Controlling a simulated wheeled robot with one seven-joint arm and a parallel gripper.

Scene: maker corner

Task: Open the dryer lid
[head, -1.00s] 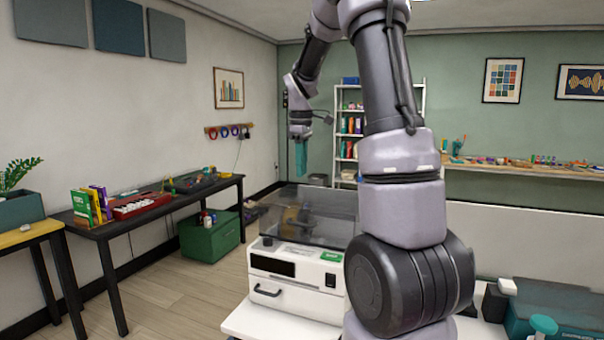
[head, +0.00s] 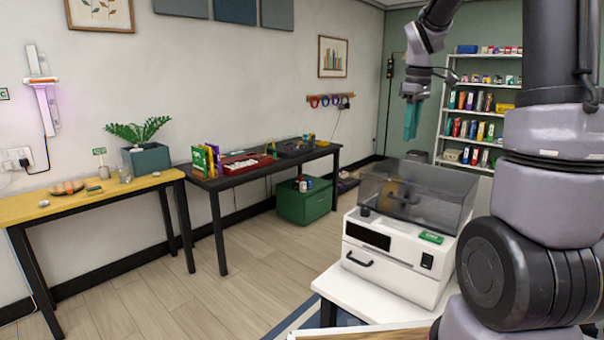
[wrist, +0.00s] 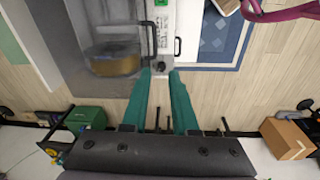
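The dryer (head: 390,262) is a white box with a smoky see-through lid (head: 425,203) on top, which looks closed. A brown spool shows through the lid (wrist: 70,38) in the wrist view. A dark round knob (head: 365,211) is at the dryer's front left; it also shows in the wrist view (wrist: 160,66), between my fingertips in the picture. My gripper (head: 411,136) points down above the dryer, clear of the lid. Its teal fingers are apart with nothing between them, as the wrist view (wrist: 162,75) shows.
The dryer stands on a white table (head: 345,292). A black table (head: 265,165) with books and trays and a yellow table (head: 90,196) line the left wall. A green box (head: 303,203) is on the floor. Shelves (head: 480,105) stand behind. Floor between is clear.

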